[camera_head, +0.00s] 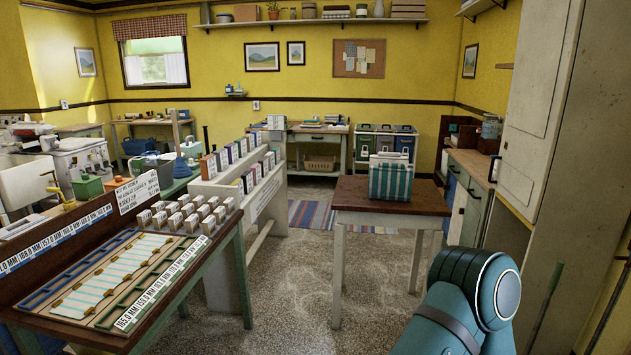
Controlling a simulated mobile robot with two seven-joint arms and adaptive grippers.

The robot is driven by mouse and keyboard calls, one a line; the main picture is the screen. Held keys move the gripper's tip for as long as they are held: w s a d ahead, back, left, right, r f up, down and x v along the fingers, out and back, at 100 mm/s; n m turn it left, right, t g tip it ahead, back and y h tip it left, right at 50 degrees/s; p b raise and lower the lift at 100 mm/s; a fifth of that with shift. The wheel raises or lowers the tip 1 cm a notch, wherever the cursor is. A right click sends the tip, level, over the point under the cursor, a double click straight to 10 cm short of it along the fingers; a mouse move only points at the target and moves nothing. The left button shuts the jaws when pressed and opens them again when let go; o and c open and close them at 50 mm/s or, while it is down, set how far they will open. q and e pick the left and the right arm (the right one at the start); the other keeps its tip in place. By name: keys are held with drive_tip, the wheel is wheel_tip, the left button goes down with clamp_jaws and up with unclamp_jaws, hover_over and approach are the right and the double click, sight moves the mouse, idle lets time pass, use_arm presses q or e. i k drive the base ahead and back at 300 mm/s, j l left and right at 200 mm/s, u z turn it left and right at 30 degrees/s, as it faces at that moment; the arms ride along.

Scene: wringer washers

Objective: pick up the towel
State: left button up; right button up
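A teal-and-white striped cloth item (390,180), which looks like a towel folded or draped over something boxy, sits upright on a small brown-topped table (358,198) right of centre. I cannot tell what is under the stripes. Flat pale pieces with blue-green stripes (128,262) lie on a board on the left bench; I cannot tell whether they are cloth. A teal-and-black part of my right arm shows at the lower right. Neither of my grippers is in view.
The left bench (165,310) holds labelled blocks, and a white rack (215,188) stands behind it. Speckled floor (300,270) is clear between bench and small table. A tall white cabinet (528,110) and a counter line the right side. A striped rug (315,214) lies farther back.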

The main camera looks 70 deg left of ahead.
sight(393, 181)
drive_tip(key=u, duration=1.75)
drive_tip(key=z, duration=3.3)
drive_tip(key=u, duration=3.3)
drive_tip(key=k+l, duration=0.05)
